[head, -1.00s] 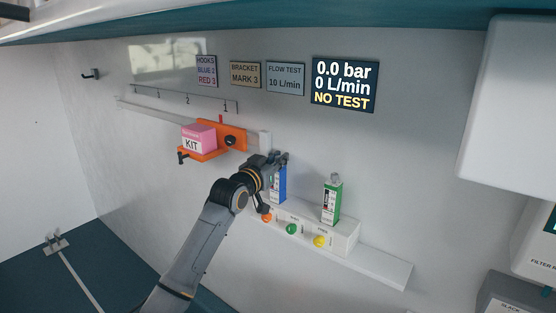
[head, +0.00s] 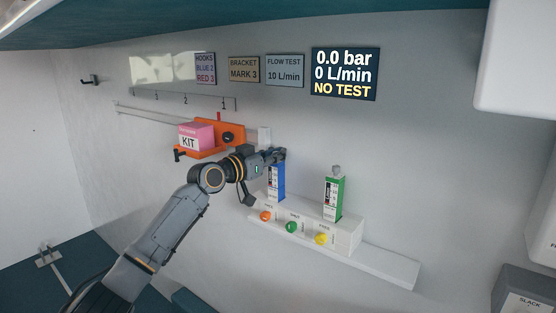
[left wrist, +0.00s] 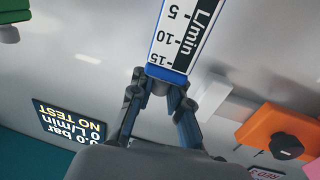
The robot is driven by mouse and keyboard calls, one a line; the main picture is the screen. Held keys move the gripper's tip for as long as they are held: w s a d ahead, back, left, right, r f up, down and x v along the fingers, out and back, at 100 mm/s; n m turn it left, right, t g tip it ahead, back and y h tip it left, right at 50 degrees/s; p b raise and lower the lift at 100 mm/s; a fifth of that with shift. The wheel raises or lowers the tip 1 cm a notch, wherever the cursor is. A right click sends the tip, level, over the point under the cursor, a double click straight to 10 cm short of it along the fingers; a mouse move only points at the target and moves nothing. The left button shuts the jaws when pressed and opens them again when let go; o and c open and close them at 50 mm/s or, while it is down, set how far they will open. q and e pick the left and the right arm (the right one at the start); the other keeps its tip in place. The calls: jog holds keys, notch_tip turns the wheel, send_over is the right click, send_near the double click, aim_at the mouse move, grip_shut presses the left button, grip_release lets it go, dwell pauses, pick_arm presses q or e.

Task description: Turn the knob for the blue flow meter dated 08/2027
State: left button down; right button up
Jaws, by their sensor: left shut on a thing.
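The blue flow meter (head: 278,182) stands upright on the white wall block, left of the green flow meter (head: 335,199). My left gripper (head: 279,155) is at the top end of the blue meter. In the left wrist view, which is turned over, its fingers (left wrist: 159,86) are shut at the blue meter's end (left wrist: 167,73), where they hide the knob. The green meter has a grey knob on its top. No date can be read on either meter. The wall display (head: 345,74) reads 0.0 bar, 0 L/min, NO TEST. My right gripper is not in view.
Orange, green and yellow buttons (head: 292,227) line the block's front below the meters. An orange bracket (head: 231,133) with a pink kit box (head: 195,137) sits left of my gripper. A sign (head: 285,71) reads FLOW TEST 10 L/min. A white cabinet hangs at the upper right.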

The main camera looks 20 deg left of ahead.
pick_arm(q)
jog(key=shift+f, duration=0.1)
jog(key=c, duration=1.3)
grip_release()
jog(key=v, duration=1.2)
